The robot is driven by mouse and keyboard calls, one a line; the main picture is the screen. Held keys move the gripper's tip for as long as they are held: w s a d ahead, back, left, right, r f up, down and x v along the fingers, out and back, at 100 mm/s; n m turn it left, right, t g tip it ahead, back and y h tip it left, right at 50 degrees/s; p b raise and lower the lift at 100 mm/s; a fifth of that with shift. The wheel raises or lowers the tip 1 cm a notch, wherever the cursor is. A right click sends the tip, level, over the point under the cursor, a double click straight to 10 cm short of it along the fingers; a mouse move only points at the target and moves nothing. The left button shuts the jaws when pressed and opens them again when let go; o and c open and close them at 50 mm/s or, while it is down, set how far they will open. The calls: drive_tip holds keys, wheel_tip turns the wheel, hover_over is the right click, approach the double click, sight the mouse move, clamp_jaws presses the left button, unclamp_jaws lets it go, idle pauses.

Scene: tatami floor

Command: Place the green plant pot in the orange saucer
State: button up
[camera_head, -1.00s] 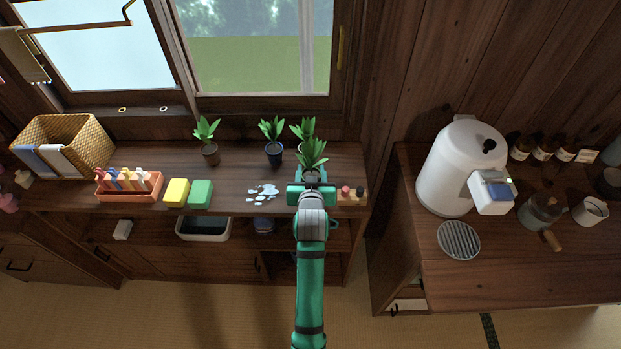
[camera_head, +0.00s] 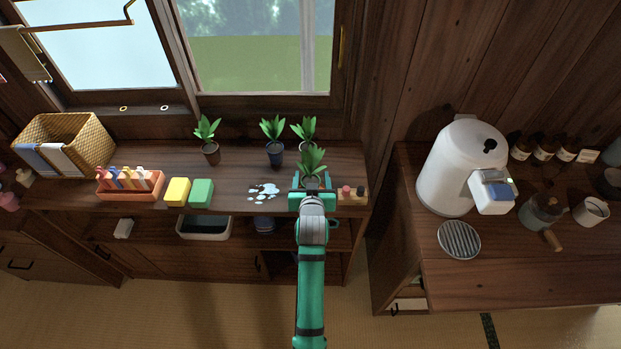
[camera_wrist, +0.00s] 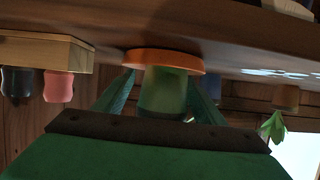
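The green plant pot (camera_wrist: 163,92) is in the wrist view, which is upside down. Its base is at the orange saucer (camera_wrist: 165,61), and I see no clear gap between them. In the head view its leaves (camera_head: 313,160) rise above my gripper, and the saucer is hidden there. My gripper (camera_head: 312,182) is low over the shelf's front right part. Its teal fingers stand on both sides of the pot, and they look spread, with a gap visible at one side, so it appears open around the pot.
Potted plants (camera_head: 275,150) stand behind. A small wooden stand with pink and dark pieces (camera_head: 352,193) is close at the right. A white spill (camera_head: 263,190), a green block (camera_head: 201,192) and a yellow block (camera_head: 177,191) lie left. A white urn (camera_head: 461,165) stands on the right counter.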

drive_tip(key=shift+r, duration=0.1)
drive_tip(key=shift+s+d+r, duration=0.1)
drive_tip(key=shift+s, duration=0.1)
drive_tip(key=v, duration=1.1)
drive_tip(key=s+d+f, duration=0.1)
drive_tip(key=s+f, duration=0.2)
drive_tip(key=s, duration=0.6)
drive_tip(key=s+f, duration=0.4)
drive_tip(key=s, duration=0.6)
drive_tip(key=s+r+t, duration=0.1)
drive_tip(key=s+r, duration=0.1)
drive_tip(key=s, duration=0.7)
drive_tip(key=s+r, duration=0.3)
drive_tip(key=s, duration=0.7)
drive_tip(key=shift+s+a+r+t, duration=0.3)
drive_tip(key=shift+a+t, duration=0.1)
drive_tip(key=shift+s, duration=0.1)
